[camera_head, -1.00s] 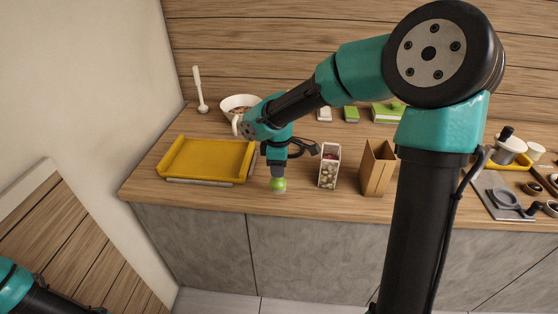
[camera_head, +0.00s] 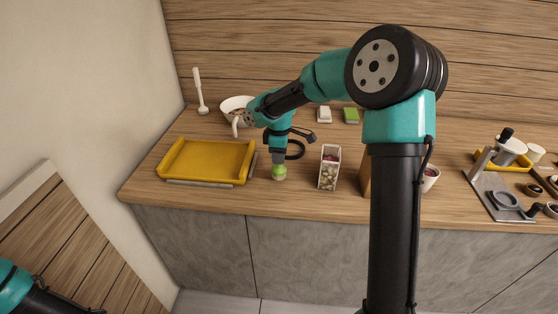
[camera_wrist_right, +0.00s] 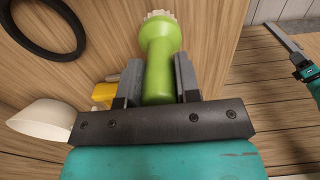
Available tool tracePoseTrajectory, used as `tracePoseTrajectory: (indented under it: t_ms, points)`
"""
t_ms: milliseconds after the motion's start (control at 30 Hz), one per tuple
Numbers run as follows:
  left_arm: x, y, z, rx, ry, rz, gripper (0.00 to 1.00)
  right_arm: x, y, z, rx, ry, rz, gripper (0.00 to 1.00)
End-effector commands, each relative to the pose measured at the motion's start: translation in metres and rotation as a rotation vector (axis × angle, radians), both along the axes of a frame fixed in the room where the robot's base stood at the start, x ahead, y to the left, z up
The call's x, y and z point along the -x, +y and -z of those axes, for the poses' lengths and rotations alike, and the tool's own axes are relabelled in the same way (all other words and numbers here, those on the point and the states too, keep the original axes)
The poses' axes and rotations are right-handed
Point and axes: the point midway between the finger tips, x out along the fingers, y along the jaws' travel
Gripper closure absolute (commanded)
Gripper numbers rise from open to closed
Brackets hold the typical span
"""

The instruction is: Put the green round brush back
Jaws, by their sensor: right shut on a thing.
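The green round brush (camera_head: 279,171) is in my right gripper (camera_head: 279,160), at the front part of the counter between the yellow tray and the clear box. In the right wrist view the green brush (camera_wrist_right: 158,62) sits between the two grey fingers (camera_wrist_right: 160,82), with its pale bristles pointing away from the palm. The bristle end is close to the counter top; I cannot tell whether it touches.
A yellow tray (camera_head: 207,160) lies left of the brush. A clear box (camera_head: 329,168) of small items stands to the right. A metal stand (camera_head: 497,197) is at the far right.

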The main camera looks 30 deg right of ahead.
Motion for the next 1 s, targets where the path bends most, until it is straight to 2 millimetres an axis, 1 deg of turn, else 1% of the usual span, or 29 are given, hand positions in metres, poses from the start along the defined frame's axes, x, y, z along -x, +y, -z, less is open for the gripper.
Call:
tracePoseTrajectory:
  t_ms: [33, 100, 167, 600, 633, 867, 900, 1000]
  points:
    - [0.000, 0.000, 0.000, 0.000, 0.000, 0.000, 0.57, 0.001, 0.000, 0.009, 0.000, 0.004, -0.001, 0.93]
    - [0.000, 0.000, 0.000, 0.000, 0.000, 0.000, 0.57, 0.001, 0.000, 0.017, 0.000, 0.004, 0.000, 0.93]
    - [0.000, 0.000, 0.000, 0.000, 0.000, 0.000, 0.57, 0.000, 0.000, 0.022, -0.001, 0.001, 0.000, 0.93]
    - [0.000, 0.000, 0.000, 0.000, 0.000, 0.000, 0.57, 0.000, 0.000, 0.027, 0.000, 0.000, 0.000, 0.93]
    - [0.000, 0.000, 0.000, 0.000, 0.000, 0.000, 0.57, 0.000, 0.000, 0.027, 0.000, 0.000, 0.000, 0.68]
    - [0.000, 0.000, 0.000, 0.000, 0.000, 0.000, 0.57, 0.000, 0.000, 0.026, 0.000, 0.000, 0.000, 0.46]
    - [0.000, 0.000, 0.000, 0.000, 0.000, 0.000, 0.57, 0.000, 0.000, 0.026, 0.000, 0.000, 0.000, 0.44]
    - [0.000, 0.000, 0.000, 0.000, 0.000, 0.000, 0.57, 0.000, 0.000, 0.026, 0.000, 0.000, 0.000, 0.44]
